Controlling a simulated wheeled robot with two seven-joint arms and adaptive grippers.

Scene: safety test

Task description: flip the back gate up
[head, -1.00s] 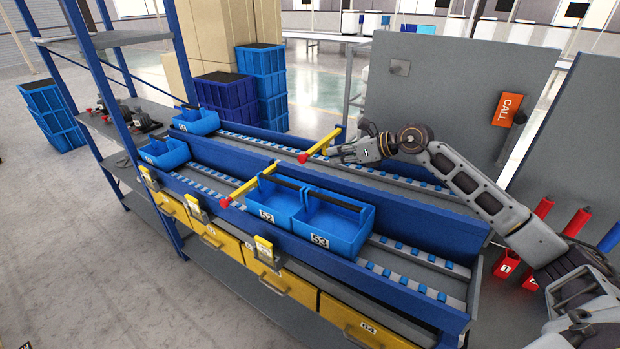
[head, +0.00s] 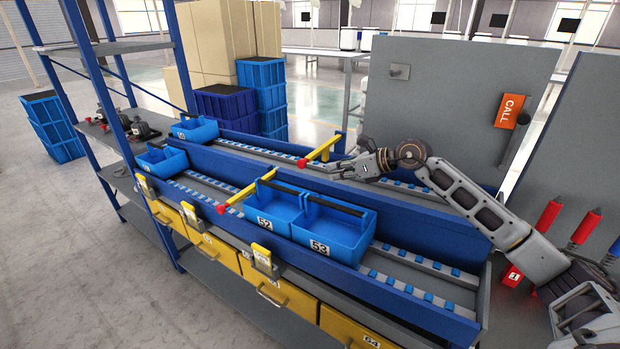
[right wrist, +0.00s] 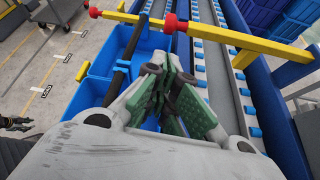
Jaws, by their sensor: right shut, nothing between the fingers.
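The back gate (head: 322,149) is a yellow bar with a red knob. It lies lowered across the back roller lane; it also shows in the right wrist view (right wrist: 245,40). My right gripper (head: 332,171) is shut and empty, just right of the bar and apart from it, low over the lane. In the right wrist view its green-padded fingers (right wrist: 170,78) are together, below the red knob. A similar front gate (head: 246,192) lies across the front lane. A small dark shape at the left edge of the right wrist view may be my left gripper; its jaws are unclear.
Blue bins 52 (head: 272,212) and 53 (head: 340,228) stand in the front lane, close to my right gripper. Other blue bins (head: 195,129) sit at the lanes' left end. A grey panel (head: 450,95) stands behind. The back lane right of the gate is clear.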

